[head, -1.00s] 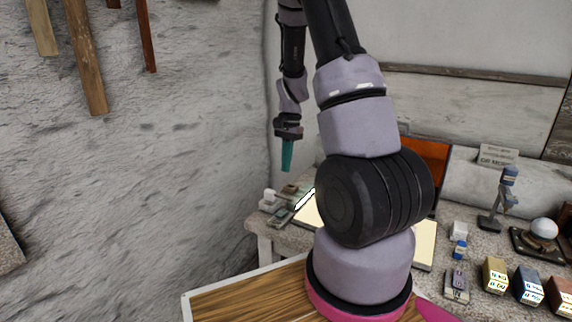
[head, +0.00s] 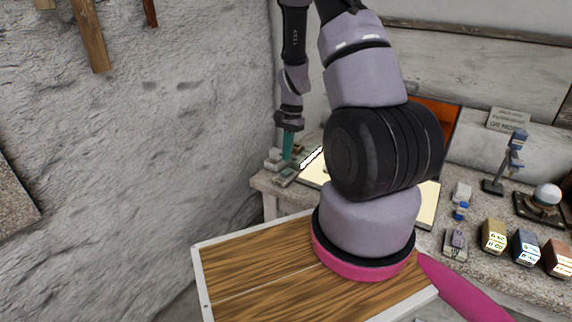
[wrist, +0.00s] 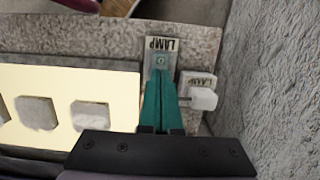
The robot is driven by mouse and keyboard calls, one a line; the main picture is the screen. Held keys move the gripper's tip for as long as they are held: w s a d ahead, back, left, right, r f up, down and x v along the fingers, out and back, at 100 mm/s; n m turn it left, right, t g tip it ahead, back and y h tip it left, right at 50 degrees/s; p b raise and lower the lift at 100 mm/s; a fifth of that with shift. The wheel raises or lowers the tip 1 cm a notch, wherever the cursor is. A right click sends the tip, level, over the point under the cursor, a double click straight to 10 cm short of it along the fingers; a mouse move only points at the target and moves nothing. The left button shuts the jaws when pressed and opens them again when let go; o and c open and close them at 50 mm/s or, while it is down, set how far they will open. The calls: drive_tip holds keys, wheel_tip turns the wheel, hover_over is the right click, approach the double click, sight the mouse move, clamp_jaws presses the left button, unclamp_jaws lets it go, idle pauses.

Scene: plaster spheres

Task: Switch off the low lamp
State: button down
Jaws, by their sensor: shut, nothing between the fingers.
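My gripper (head: 287,155) is shut, its teal fingers pointing down at the far left corner of the stone table. In the wrist view the fingertips (wrist: 160,76) are over a grey plate marked LAMP (wrist: 160,45), close to its small round teal spot; I cannot tell whether they touch it. The plate shows in the head view (head: 284,178) below the fingers. Beside it in the wrist view is a second LAMP-marked unit with a white knob (wrist: 203,98). A bright cream panel (wrist: 70,80) lies alongside. I cannot tell which lit thing is the low lamp.
Pale blocks (wrist: 38,112) lie on the panel. A rough wall (wrist: 265,80) stands close beside the plates. On the table's right are a blue-headed stand (head: 515,150), a white sphere (head: 547,194) on a dark base, and several labelled boxes (head: 494,236). My arm hides the table's middle.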

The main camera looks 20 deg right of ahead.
sight(285, 172)
drive_tip(key=shift+s+a+f, duration=0.1)
drive_tip(key=shift+a+f, duration=0.05)
drive_tip(key=shift+f, duration=0.85)
drive_tip(key=shift+s+a+f, duration=0.1)
drive_tip(key=shift+a+f, duration=0.05)
drive_tip(key=shift+f, duration=0.85)
drive_tip(key=shift+s+a+f, duration=0.1)
drive_tip(key=shift+f, duration=0.1)
drive_tip(key=shift+w+d+r, duration=0.1)
drive_tip(key=shift+w+d, duration=0.4)
drive_tip(key=shift+d, duration=0.25)
wheel_tip(285, 172, up, 14)
drive_tip(key=w+d, duration=0.1)
drive_tip(key=d, duration=0.1)
drive_tip(key=shift+w, duration=0.2)
